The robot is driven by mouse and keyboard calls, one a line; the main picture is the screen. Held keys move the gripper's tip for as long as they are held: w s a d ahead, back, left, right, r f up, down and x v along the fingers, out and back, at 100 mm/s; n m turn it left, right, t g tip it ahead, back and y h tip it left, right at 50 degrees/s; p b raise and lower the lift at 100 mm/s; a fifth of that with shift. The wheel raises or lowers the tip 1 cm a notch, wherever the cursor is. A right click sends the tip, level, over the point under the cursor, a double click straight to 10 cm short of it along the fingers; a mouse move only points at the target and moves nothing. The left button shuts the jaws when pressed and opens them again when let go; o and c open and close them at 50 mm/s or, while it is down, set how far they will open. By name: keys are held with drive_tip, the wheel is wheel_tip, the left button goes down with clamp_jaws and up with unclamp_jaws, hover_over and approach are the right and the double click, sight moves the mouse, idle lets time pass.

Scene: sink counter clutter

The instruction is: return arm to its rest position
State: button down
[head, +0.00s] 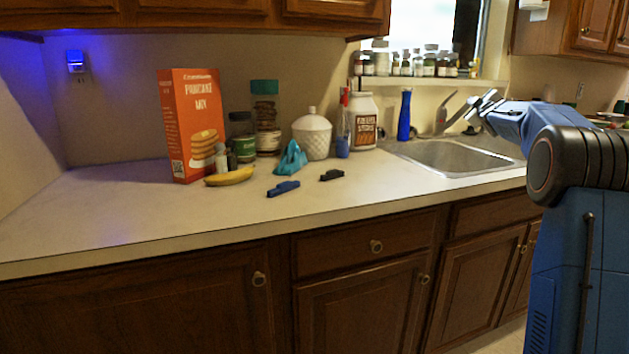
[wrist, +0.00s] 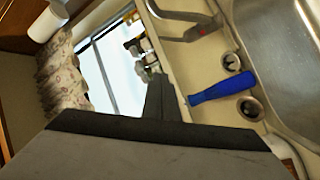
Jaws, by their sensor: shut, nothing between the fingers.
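My gripper (head: 484,104) is held up in the air at the right of the head view, above the sink area and well clear of the counter. In the wrist view my gripper (wrist: 160,92) appears dark, its fingers together with nothing between them. My blue arm reaches in from the right edge of the head view.
The steel sink (head: 450,157) lies below my gripper. A pancake mix box (head: 192,125), a banana (head: 229,177), a teal item (head: 288,158) and jars crowd the counter (head: 120,210). Its front left is clear.

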drive_tip(key=s+a+f+m+g, duration=0.25)
drive_tip(key=s+a, duration=0.25)
drive_tip(key=s, duration=0.6)
drive_tip(key=s+a+f+m+g, duration=0.2)
drive_tip(key=s+a+f, duration=0.25)
drive_tip(key=s, duration=0.55)
drive_tip(key=s+a+f+m+g, duration=0.2)
drive_tip(key=s+a, duration=0.4)
drive_tip(key=s, duration=0.5)
drive_tip(key=s+a+f+g+y, duration=0.1)
drive_tip(key=s+a+f, duration=0.3)
drive_tip(key=s+f, duration=0.5)
drive_tip(key=s+a+f+m+g+y, duration=0.1)
drive_tip(key=s+a+f+g, duration=0.3)
drive_tip(key=s+f, duration=0.5)
drive_tip(key=s+a+f+m+g+y, duration=0.1)
drive_tip(key=s+a+f, duration=0.5)
drive_tip(key=s, duration=1.8)
wheel_tip(320, 180, down, 4)
drive_tip(key=shift+s+f+g, duration=0.1)
drive_tip(key=shift+s+g, duration=0.25)
drive_tip(key=shift+g, duration=0.5)
drive_tip(key=shift+a, duration=0.1)
